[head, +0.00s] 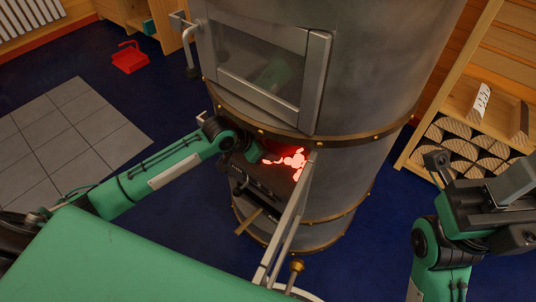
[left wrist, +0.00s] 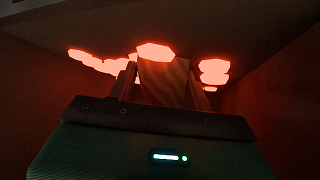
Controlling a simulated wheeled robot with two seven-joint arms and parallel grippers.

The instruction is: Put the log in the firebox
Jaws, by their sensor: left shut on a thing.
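The stove's firebox (head: 272,178) is a dark opening low in the round grey stove, with red embers (head: 292,158) glowing inside. The embers also show in the left wrist view (left wrist: 155,52). My left gripper (head: 262,156) reaches in through the opening. In the left wrist view its fingers (left wrist: 163,88) are shut on the log (left wrist: 166,80), a brown wood-grained piece pointing in among the embers. In the head view I cannot make out the log. The firebox door (head: 283,228) stands swung open. My right gripper (head: 480,195) is at the right edge; its jaws do not show clearly.
A glazed upper door (head: 262,75) is above the firebox. A wooden rack (head: 470,148) of stacked logs stands at the right, near my right arm. A red dustpan (head: 130,58) lies on the blue floor at the back left, near grey tiles (head: 72,130).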

